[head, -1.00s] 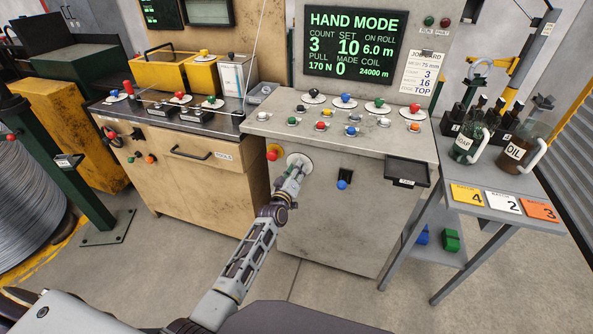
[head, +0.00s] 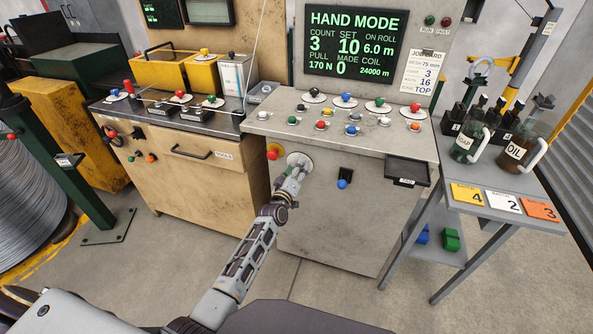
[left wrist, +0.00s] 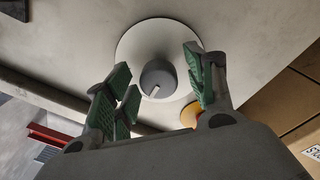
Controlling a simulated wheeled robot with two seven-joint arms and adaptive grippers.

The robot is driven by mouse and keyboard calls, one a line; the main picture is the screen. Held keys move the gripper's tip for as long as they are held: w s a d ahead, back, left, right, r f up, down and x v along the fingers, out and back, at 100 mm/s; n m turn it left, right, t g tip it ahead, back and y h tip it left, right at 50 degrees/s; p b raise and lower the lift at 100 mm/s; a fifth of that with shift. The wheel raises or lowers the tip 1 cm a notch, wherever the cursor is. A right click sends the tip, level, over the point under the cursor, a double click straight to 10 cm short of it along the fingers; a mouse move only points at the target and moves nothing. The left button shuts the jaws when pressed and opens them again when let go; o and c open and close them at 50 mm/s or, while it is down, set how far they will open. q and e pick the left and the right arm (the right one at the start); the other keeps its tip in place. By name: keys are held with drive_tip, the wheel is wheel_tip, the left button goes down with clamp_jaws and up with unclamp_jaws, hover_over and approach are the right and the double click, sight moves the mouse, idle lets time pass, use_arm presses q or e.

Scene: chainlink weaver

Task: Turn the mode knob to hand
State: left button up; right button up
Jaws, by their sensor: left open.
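The mode knob (left wrist: 158,79) is a dark grey round knob with a white pointer line, on a pale round plate (left wrist: 140,42) in the left wrist view. My left gripper (left wrist: 155,85) is open, with its green-padded fingers on either side of the knob and visible gaps to it. In the head view, my left gripper (head: 294,172) is at the pale plate (head: 300,160) on the console front and hides the knob. The screen (head: 351,47) above the console reads HAND MODE. My right gripper is not in view.
A red button on a yellow base (head: 273,153) sits just left of the plate. A blue-ended switch (head: 343,183) is to the right. A small black tray (head: 407,172) juts from the console's right side. Several coloured buttons cover the console top.

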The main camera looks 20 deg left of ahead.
use_arm(q)
drive_tip(key=s, duration=1.2)
drive_tip(key=shift+a+f, duration=0.25)
drive_tip(key=shift+a, duration=0.1)
idle(0.4)
idle(0.5)
